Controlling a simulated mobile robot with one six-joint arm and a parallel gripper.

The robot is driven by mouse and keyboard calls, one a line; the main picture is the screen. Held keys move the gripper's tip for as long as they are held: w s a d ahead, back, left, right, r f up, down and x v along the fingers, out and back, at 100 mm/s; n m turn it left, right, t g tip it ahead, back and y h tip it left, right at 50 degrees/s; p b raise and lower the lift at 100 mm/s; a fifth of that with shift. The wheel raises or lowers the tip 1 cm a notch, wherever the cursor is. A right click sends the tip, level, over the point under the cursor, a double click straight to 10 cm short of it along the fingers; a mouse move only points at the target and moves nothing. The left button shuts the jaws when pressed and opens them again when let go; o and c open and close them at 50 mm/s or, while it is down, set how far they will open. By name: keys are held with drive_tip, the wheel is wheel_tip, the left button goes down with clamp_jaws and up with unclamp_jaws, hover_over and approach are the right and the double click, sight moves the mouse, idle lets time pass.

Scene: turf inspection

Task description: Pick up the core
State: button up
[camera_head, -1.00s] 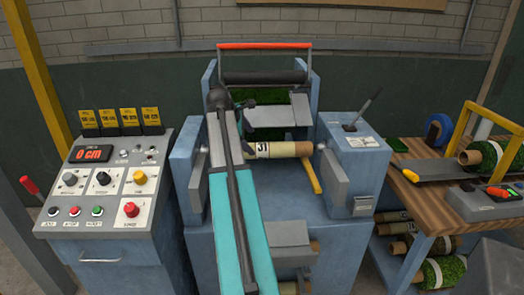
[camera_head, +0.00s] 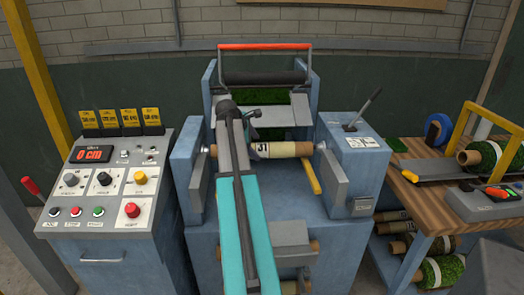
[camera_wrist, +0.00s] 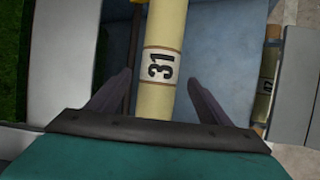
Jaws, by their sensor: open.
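The core is a tan cardboard tube (camera_head: 290,149) with a white label reading 31. It lies crosswise in the blue machine, between its two grey side arms. In the wrist view the core (camera_wrist: 170,28) runs from the top edge down to my gripper's dark front edge, with the label in the middle. My gripper (camera_wrist: 164,82) is open, with one dark finger on each side of the tube in the picture and a gap on both sides. I cannot tell its height above the tube. In the head view my arm hides the core's left part and the gripper.
A control console (camera_head: 105,185) stands at left. A wooden bench (camera_head: 440,192) at right bears a turf roll (camera_head: 482,158); several rolls lie below it.

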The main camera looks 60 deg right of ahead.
sight(257, 146)
drive_tip(key=shift+p+x, duration=0.35)
drive_tip(key=shift+x, duration=1.55)
drive_tip(key=shift+d+r, duration=0.1)
drive_tip(key=shift+d, duration=0.05)
drive_tip(key=shift+r, duration=0.1)
drive_tip(key=c, duration=1.5)
drive_tip(key=shift+r, duration=0.1)
